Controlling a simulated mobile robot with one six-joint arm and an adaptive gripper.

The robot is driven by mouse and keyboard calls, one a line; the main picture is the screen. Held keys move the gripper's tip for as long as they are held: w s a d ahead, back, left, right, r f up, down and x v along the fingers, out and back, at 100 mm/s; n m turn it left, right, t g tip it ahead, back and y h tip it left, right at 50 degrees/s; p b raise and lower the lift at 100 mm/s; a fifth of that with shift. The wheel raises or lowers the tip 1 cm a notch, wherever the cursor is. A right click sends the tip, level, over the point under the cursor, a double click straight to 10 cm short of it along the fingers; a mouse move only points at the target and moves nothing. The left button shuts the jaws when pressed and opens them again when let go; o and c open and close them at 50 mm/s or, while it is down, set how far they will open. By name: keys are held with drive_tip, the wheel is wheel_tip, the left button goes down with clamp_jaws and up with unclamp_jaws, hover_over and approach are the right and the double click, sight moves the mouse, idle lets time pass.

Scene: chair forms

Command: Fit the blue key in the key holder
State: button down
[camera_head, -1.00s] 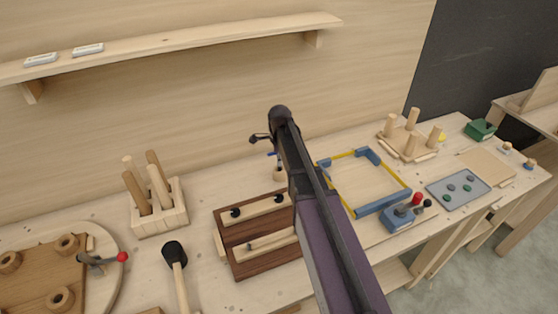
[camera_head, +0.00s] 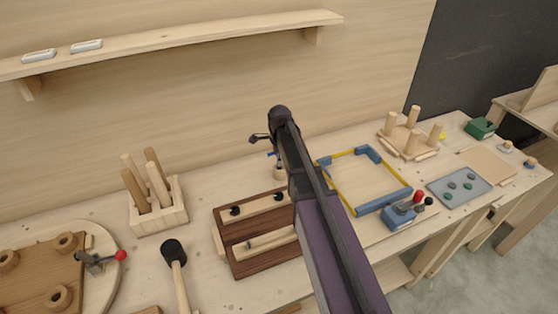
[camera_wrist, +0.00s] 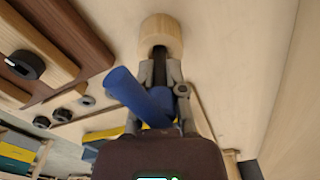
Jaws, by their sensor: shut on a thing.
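The blue key (camera_wrist: 140,95) shows in the wrist view as a thick blue handle, tilted between and across the fingers. My gripper (camera_wrist: 163,75) is shut on it. A dark shaft runs from between the fingertips to a pale wooden cylinder (camera_wrist: 160,34), which looks like the key holder. The shaft's end meets or overlaps the cylinder; I cannot tell whether it is inside. In the head view a small part of the blue key (camera_head: 272,154) shows just above the small wooden holder (camera_head: 280,172), beside my dark arm, which hides most of the gripper.
A dark brown board with pale bars (camera_head: 244,242) lies just in front of the holder. A block with wooden pegs (camera_head: 158,216) stands to the left, near a black-headed mallet (camera_head: 174,252). A yellow and blue frame (camera_head: 380,204) lies right of my arm. The wall stands behind.

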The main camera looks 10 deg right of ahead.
drive_tip(key=shift+f, duration=0.3)
drive_tip(key=c, duration=0.6)
unclamp_jaws()
drive_tip(key=shift+c, duration=0.2)
drive_tip(key=shift+r, duration=0.2)
